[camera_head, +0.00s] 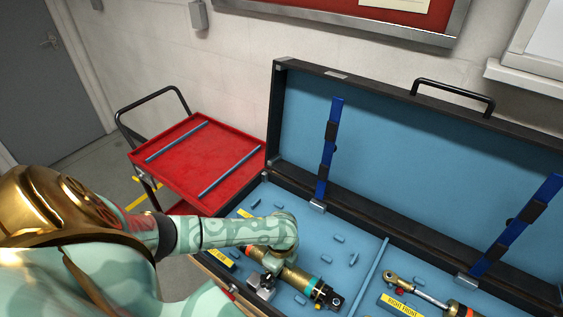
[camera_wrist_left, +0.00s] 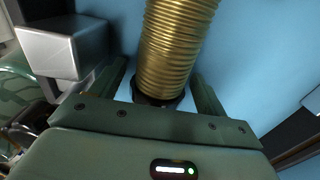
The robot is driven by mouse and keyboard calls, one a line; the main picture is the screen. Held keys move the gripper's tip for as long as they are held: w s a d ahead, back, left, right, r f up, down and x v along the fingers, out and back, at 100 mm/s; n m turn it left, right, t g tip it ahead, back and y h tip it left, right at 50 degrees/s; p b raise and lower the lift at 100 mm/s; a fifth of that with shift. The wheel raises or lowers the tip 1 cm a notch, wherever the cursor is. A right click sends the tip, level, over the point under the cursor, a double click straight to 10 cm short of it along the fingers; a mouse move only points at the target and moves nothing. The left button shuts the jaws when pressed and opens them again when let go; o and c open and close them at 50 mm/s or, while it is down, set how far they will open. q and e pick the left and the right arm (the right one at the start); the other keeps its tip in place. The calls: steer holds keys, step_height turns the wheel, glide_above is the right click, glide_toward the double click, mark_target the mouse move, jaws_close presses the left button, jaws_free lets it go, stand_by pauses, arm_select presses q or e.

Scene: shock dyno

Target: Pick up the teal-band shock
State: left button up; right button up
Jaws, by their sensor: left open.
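A shock with a gold threaded body (camera_head: 293,276) lies in the left part of the blue-lined case; a small teal band seems to show near its dark right end. In the left wrist view its gold threaded body (camera_wrist_left: 175,45) runs up from between the fingers. My left gripper (camera_head: 271,264) is above and around the shock's left part. Its two fingers (camera_wrist_left: 160,92) are open, one on each side of the body, and I cannot tell whether they touch it. The wrist and fingers hide part of the shock. My right gripper is not in view.
The open black case (camera_head: 280,115) has its lid raised behind. A second shock (camera_head: 432,298) lies right of a blue divider (camera_head: 371,275), beside a yellow label (camera_head: 399,307). A grey metal block (camera_wrist_left: 62,47) sits close beside my left finger. A red cart (camera_head: 180,178) stands left.

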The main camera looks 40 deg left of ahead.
arm_select(q)
steer(key=shift+c, duration=1.2)
jaws_close()
steer(key=shift+r, duration=0.1)
